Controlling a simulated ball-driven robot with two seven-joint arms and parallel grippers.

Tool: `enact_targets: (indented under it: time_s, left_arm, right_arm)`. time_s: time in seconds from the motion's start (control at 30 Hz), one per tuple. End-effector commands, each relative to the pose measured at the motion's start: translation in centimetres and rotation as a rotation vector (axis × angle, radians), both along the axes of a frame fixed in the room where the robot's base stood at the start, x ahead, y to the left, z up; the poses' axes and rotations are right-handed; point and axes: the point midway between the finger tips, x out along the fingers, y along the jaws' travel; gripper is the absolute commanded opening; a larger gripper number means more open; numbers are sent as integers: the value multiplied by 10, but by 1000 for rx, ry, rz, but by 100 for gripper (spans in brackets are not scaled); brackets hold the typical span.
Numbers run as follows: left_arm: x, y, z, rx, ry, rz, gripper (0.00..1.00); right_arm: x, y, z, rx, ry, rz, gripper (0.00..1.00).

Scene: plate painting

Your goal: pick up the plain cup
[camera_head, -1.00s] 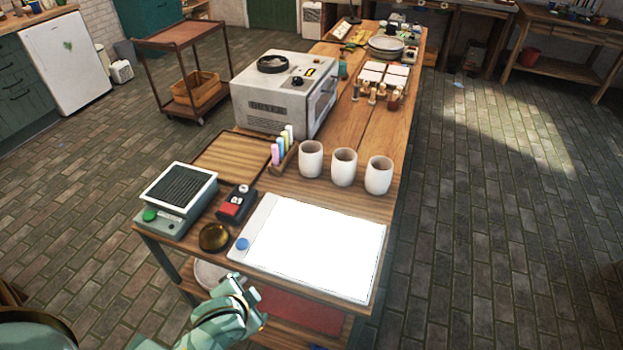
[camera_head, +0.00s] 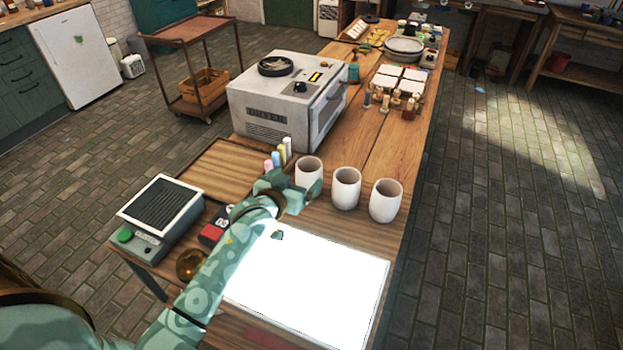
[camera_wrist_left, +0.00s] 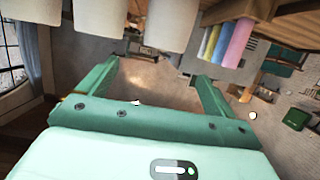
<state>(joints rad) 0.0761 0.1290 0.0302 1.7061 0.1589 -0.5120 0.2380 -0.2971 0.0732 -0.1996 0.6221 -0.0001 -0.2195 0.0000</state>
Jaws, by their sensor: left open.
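Three plain white cups stand upright in a row on the wooden table: a left cup (camera_head: 309,172), a middle cup (camera_head: 346,188) and a right cup (camera_head: 385,201). I see no markings that tell them apart. My left gripper (camera_head: 294,184) is at the near side of the left cup and overlaps its lower part in the head view. In the left wrist view its green fingers (camera_wrist_left: 157,72) are spread with nothing between them. The cups appear along the top there, the nearest (camera_wrist_left: 172,22) beyond the fingers. My right gripper is not in view.
A bright white panel (camera_head: 310,285) lies in front of the cups, partly under my arm. A scale-like device (camera_head: 160,218) is at left.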

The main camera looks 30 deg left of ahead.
Motion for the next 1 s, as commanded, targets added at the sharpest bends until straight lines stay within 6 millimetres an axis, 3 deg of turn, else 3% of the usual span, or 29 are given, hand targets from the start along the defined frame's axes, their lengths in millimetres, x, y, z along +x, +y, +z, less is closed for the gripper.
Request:
enact_targets:
  time_s: [0.1,0.3,0.47,0.73,1.0]
  left_arm:
    - [30,2,-15,1,2,0,91]
    - [62,3,-24,0,3,-1,91]
    - [73,5,-27,2,3,-1,91]
    - [109,12,-46,3,5,-2,91]
    - [115,13,-43,2,3,-2,91]
  right_arm:
    - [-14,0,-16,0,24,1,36]
    - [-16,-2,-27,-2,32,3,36]
    - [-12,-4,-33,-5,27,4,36]
    - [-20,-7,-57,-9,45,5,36]
    - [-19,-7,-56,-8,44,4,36]
